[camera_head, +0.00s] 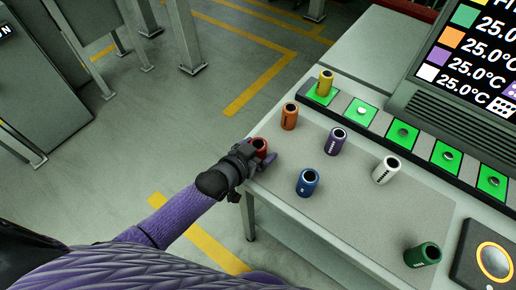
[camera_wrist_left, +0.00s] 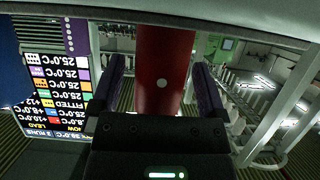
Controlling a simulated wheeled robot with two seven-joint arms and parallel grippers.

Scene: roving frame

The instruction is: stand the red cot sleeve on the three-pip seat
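The red cot sleeve (camera_head: 260,146) stands near the left edge of the table, at my left gripper (camera_head: 257,155). In the left wrist view the red sleeve (camera_wrist_left: 163,65) lies between the two fingers of my left gripper (camera_wrist_left: 160,80). A narrow gap shows beside the left finger, so the fingers look open around it. The seats are green squares in a row along the back rail; a bare one (camera_head: 361,111) is right of the seat holding the yellow sleeve (camera_head: 325,84). Their pips are too small to read. My right gripper is not in view.
Orange (camera_head: 289,117), purple (camera_head: 335,142), blue (camera_head: 307,183), white (camera_head: 386,170) and green (camera_head: 422,255) sleeves stand on the table (camera_head: 340,222). A display (camera_head: 480,55) rises behind the rail. A pad with a lit ring (camera_head: 494,259) is at the right.

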